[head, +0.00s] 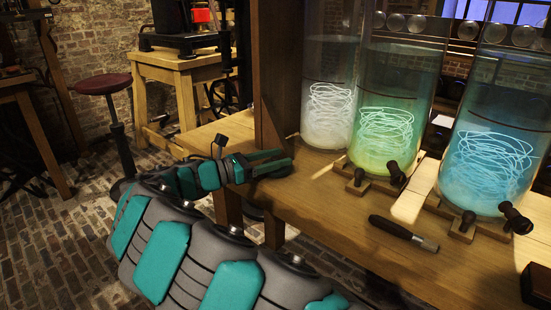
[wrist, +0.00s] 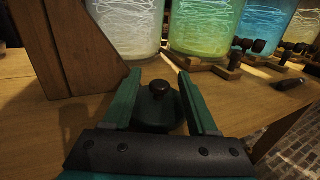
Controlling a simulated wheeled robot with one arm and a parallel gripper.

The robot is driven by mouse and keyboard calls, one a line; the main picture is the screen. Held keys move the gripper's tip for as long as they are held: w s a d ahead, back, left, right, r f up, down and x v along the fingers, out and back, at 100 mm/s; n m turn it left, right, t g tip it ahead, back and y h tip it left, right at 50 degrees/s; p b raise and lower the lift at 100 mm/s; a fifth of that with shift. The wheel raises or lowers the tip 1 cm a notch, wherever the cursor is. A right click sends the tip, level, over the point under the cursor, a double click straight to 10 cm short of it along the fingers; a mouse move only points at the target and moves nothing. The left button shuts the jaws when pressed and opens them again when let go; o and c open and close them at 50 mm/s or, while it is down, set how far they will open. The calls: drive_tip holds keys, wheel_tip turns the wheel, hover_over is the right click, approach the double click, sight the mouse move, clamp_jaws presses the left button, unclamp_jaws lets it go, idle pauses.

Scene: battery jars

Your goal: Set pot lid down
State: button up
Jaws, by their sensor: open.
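The pot lid (wrist: 157,110) is round and dark green, with a black knob (wrist: 160,87) on top. In the wrist view it lies between the two fingers of my gripper (wrist: 158,77) and appears to rest on the wooden bench top. The fingers are apart, one on each side of the knob, with a gap to it on both sides. In the head view my gripper (head: 284,161) is at the left edge of the bench, beside the wooden post. I cannot make out the lid clearly there.
On the wooden bench (head: 340,222) stand three glass jars with glowing coils: white (head: 329,100), green (head: 385,125) and blue (head: 492,160). A dark-handled tool (head: 403,233) lies in front of them. A wooden post (head: 273,70) rises close to my gripper. A red stool (head: 102,84) stands left.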

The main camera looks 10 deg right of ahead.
drive_tip(key=shift+r, duration=0.1)
drive_tip(key=shift+s+a, duration=0.1)
drive_tip(key=shift+a, duration=0.2)
drive_tip(key=v, duration=1.1)
drive_tip(key=shift+a, duration=0.2)
drive_tip(key=shift+s, duration=0.1)
idle(0.6)
